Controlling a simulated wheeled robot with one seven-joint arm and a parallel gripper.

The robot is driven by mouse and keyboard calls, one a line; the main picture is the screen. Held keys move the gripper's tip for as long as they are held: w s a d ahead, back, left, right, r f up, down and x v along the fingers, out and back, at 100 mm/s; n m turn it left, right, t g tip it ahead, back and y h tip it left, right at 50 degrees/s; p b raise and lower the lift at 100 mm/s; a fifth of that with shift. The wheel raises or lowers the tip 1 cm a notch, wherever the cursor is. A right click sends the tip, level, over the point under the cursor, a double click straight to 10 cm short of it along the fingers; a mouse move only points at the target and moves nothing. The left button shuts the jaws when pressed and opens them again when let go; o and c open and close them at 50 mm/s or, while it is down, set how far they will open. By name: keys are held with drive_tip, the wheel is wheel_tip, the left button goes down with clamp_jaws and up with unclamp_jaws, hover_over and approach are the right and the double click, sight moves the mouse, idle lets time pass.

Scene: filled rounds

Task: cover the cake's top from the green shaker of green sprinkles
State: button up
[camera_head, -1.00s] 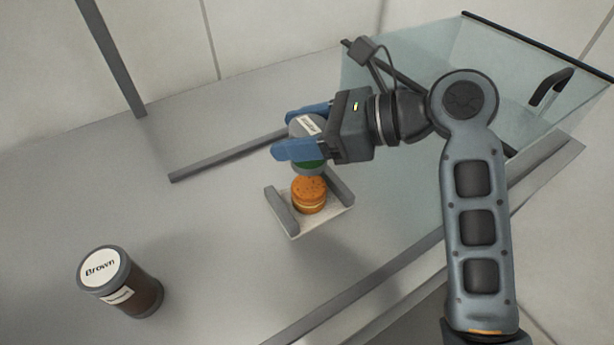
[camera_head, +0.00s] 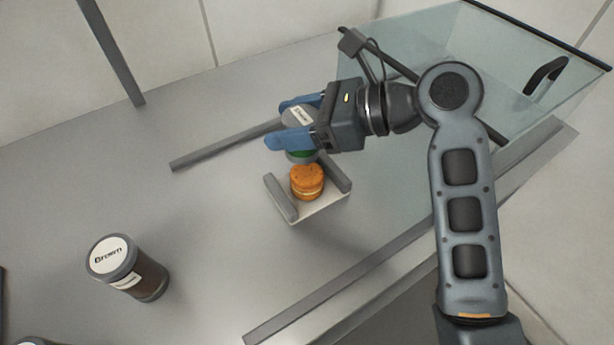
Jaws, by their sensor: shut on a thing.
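The cake (camera_head: 306,182) is a small round orange-brown cake with a pale filling line. It sits on a white tray (camera_head: 322,209) between two grey side bars. My gripper (camera_head: 290,127) has blue fingers shut on the green shaker (camera_head: 301,154). The shaker has a grey end with a white label facing up and a green band showing below the fingers. It is held just above and behind the cake; whether they touch is unclear. The shaker's underside is hidden. No green sprinkles show on the visible part of the cake.
A brown shaker (camera_head: 142,277) with a white-labelled lid stands at the left front. A grey bar (camera_head: 225,145) lies behind the tray. A clear glass case (camera_head: 440,60) stands at the back right. The counter between the brown shaker and the tray is clear.

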drive_tip(key=shift+p+v, duration=0.75)
drive_tip(key=shift+v, duration=0.05)
drive_tip(key=shift+w+f, duration=0.15)
drive_tip(key=shift+a+f+p, duration=0.1)
drive_tip(key=shift+a+p, duration=0.25)
drive_tip(key=shift+a, duration=0.3)
drive_tip(key=shift+d, duration=0.75)
drive_tip(key=shift+a, duration=0.8)
drive_tip(key=shift+d, duration=0.9)
drive_tip(key=shift+r, duration=2.5)
